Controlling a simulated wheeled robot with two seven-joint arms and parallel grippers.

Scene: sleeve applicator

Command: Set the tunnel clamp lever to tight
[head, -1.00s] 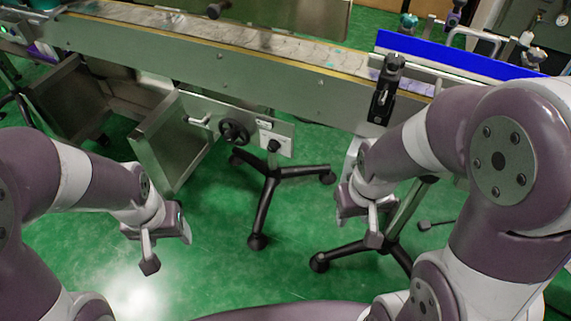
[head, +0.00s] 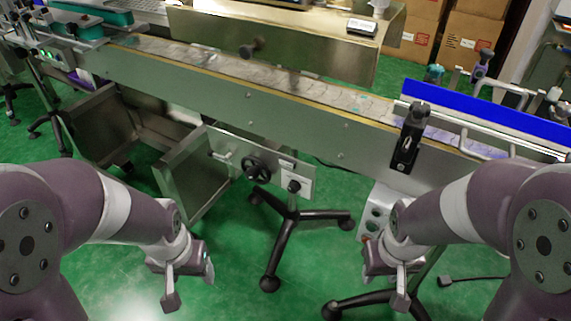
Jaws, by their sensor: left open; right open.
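The tunnel looks to be the steel hood (head: 290,42) over the conveyor, with a dark knob (head: 250,48) on its front. I cannot tell for sure which part is the tunnel clamp lever. A black clamp-like fitting with a knob (head: 408,140) stands on the conveyor's front side at right. A small pale handle (head: 222,155) sits on the panel below the conveyor. My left gripper (head: 189,276) is open and empty, low in front of the panel. My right gripper (head: 386,279) is open and empty, low in front of the black fitting.
The conveyor (head: 200,82) crosses the view, with a blue guide rail (head: 480,120) at right. A steel panel with a black handwheel (head: 257,169) and open steel doors (head: 185,175) jut out below. A black caster stand (head: 290,215) is on the green floor. Cardboard boxes (head: 465,45) are behind.

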